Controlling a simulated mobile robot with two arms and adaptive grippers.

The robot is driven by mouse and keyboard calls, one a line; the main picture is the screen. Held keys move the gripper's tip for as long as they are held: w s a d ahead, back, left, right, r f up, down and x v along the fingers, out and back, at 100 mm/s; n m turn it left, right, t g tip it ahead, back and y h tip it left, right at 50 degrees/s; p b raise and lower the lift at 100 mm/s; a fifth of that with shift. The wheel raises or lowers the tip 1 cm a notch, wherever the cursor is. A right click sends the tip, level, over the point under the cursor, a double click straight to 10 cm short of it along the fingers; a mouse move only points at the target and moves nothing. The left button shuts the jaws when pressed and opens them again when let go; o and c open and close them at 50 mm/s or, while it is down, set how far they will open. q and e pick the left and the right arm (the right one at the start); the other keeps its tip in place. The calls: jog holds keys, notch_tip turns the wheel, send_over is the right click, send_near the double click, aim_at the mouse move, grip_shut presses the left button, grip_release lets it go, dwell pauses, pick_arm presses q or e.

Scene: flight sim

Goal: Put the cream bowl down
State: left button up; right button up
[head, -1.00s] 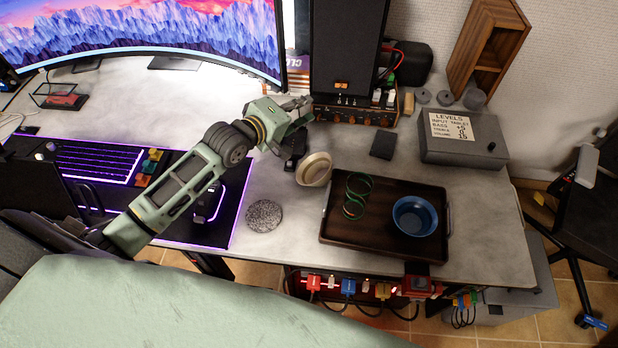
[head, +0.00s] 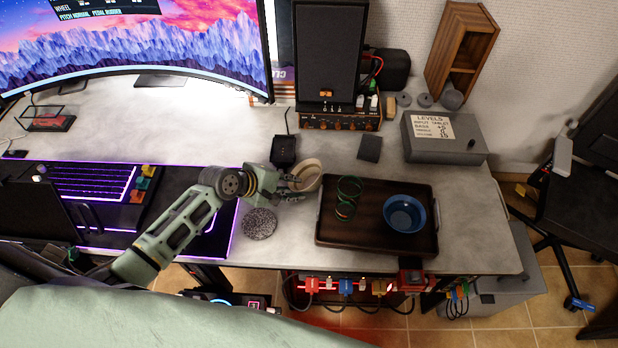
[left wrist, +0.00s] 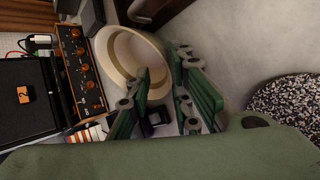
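My left gripper (head: 296,187) is at the bowl's near left side. In the left wrist view its green fingers (left wrist: 163,75) are spread with a gap between them. One finger overlaps the bowl's opening and the other is beside its wall. Whether they touch the bowl is unclear. My right gripper is not in view.
A speckled coaster (head: 259,224) lies below my left gripper. A black dock (head: 284,150) and an amplifier (head: 340,118) stand behind. Bare desk lies between coaster and tray.

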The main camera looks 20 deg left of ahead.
pick_arm(q)
jog(key=shift+w+d+f, duration=0.25)
jog(key=shift+w+f, duration=0.1)
jog(key=shift+f, duration=0.05)
grip_shut()
jog(key=shift+r, duration=0.1)
